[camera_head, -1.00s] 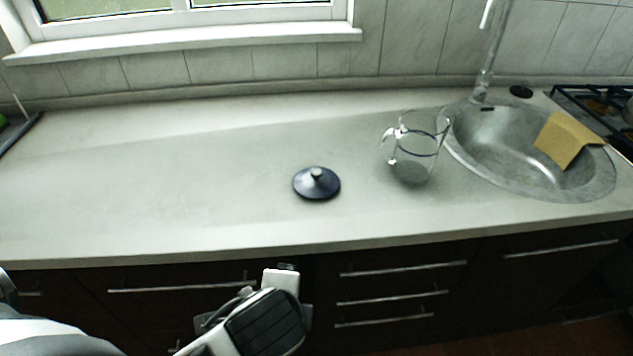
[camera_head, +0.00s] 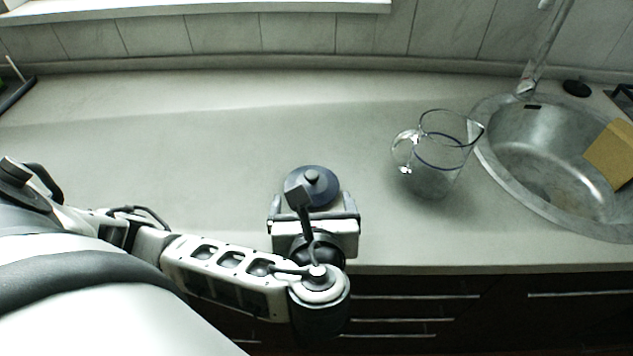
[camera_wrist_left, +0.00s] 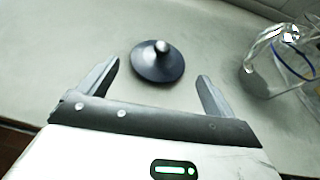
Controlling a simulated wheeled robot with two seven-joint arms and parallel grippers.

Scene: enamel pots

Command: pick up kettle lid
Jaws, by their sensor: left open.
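The kettle lid (camera_head: 318,184) is a dark blue round disc with a knob on top, lying knob-up on the counter. In the left wrist view the lid (camera_wrist_left: 158,62) sits just beyond the fingertips, between their lines. My left gripper (camera_head: 314,200) is open and empty at the near edge of the lid, and its wrist hides part of the lid in the head view. In the left wrist view the two fingers of my left gripper (camera_wrist_left: 157,72) are spread apart with the lid ahead of them. My right gripper is not in view.
A clear glass jug (camera_head: 436,155) stands to the right of the lid. The counter (camera_head: 150,130) to the left and behind is clear. The tiled wall closes off the back.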

